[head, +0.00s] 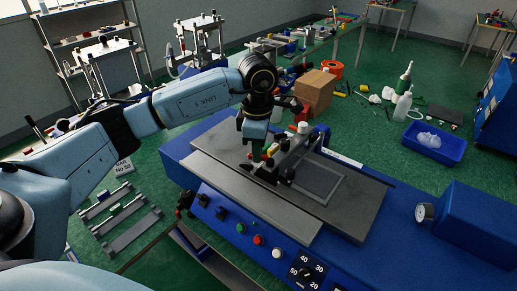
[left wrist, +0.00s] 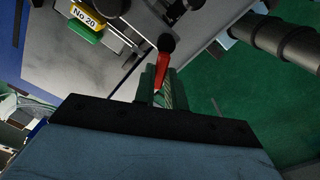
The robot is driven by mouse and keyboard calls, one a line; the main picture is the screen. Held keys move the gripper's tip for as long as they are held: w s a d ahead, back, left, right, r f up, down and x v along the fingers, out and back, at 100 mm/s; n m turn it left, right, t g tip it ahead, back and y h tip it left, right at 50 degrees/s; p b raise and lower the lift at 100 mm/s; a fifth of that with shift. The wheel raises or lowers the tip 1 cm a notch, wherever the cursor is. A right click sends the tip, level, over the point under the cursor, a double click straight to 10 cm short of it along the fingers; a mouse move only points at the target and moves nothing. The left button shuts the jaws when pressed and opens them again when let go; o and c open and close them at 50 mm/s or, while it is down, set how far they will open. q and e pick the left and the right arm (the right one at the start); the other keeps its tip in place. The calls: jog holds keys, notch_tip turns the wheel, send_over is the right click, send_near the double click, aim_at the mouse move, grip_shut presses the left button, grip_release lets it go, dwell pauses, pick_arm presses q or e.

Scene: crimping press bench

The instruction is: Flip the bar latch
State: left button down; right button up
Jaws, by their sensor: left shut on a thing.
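The bar latch shows in the left wrist view as a red lever (left wrist: 163,65) with a black ball end, between the green fingers of my left gripper (left wrist: 160,85). My left gripper is shut on this lever. In the head view my left gripper (head: 262,165) reaches down over the grey plate of the blue press (head: 410,262), beside the press's clamp parts (head: 298,143). The gripper and arm hide much of the latch there. My right gripper is not in view.
A cardboard box (head: 315,90) stands behind the press. A blue bin (head: 435,143) lies on the green floor at right. A yellow "No 20" label (left wrist: 86,19) shows near the lever.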

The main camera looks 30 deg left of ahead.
pick_arm(q)
jog(key=shift+s+d+n+b, duration=0.3)
jog(key=shift+d+n, duration=0.05)
jog(key=shift+n, duration=1.35)
jog(key=shift+s+d+n+b, duration=0.25)
jog(key=shift+d+n, duration=0.05)
jog(key=shift+n, duration=1.4)
jog(key=shift+s+d+n+b, duration=0.3)
jog(key=shift+d+n, duration=0.05)
jog(key=shift+n, duration=1.35)
jog(key=c, duration=1.4)
grip_release()
jog(key=shift+c, duration=0.2)
notch_tip(320, 180, up, 14)
jog(key=shift+f, duration=0.25)
